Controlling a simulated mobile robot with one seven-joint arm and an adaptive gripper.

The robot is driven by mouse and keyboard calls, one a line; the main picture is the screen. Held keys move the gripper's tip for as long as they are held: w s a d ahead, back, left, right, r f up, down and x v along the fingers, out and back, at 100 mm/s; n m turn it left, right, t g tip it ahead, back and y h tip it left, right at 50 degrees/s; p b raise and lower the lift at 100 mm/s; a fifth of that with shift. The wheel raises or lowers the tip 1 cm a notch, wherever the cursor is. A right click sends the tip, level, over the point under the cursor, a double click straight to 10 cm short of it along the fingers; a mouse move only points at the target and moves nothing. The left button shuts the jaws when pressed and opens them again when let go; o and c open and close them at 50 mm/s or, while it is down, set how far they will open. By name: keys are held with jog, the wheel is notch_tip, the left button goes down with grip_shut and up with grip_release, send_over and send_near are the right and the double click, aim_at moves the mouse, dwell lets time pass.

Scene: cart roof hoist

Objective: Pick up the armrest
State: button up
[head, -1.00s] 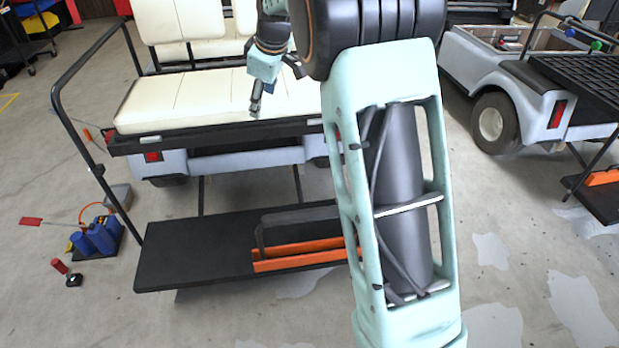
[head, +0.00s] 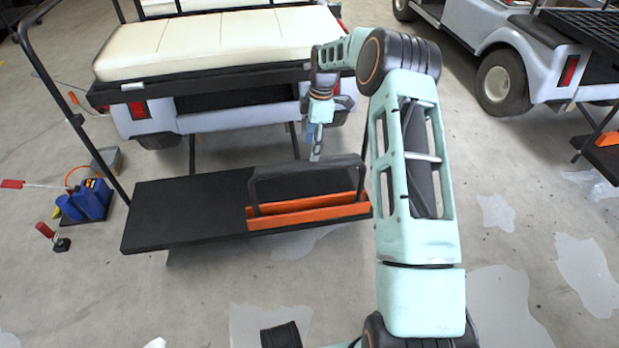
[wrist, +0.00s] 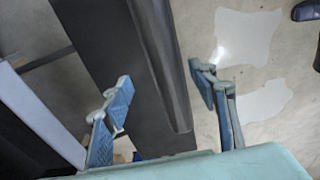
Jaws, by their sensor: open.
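My gripper (head: 316,152) hangs just behind the armrest, fingers pointing down, in the head view. In the wrist view the armrest (wrist: 162,58) runs as a long dark bar through the gap between the spread fingers of my gripper (wrist: 160,80). The fingers are open and no contact with the bar shows. The height gap between fingertips and bar is hard to judge.
The cart's cream seat (head: 220,42) and rear body stand behind the footplate. A black rail (head: 80,115) rises at its left. Blue containers (head: 85,200) and a red-handled item (head: 48,233) lie on the floor at left. Another cart (head: 510,60) stands at right.

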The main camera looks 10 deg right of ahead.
aim_at(308, 161)
notch_tip(308, 161, down, 2)
jog(key=shift+a+f, duration=0.15)
jog(key=shift+f, duration=0.05)
jog(key=f, duration=0.1)
jog(key=f+b, duration=0.1)
jog(key=f, duration=0.1)
jog(key=a+f+b, duration=0.1)
jog(key=f, duration=0.1)
jog(key=shift+s, duration=0.4)
jog(key=shift+c, duration=0.2)
grip_shut()
jog(key=shift+r, duration=0.1)
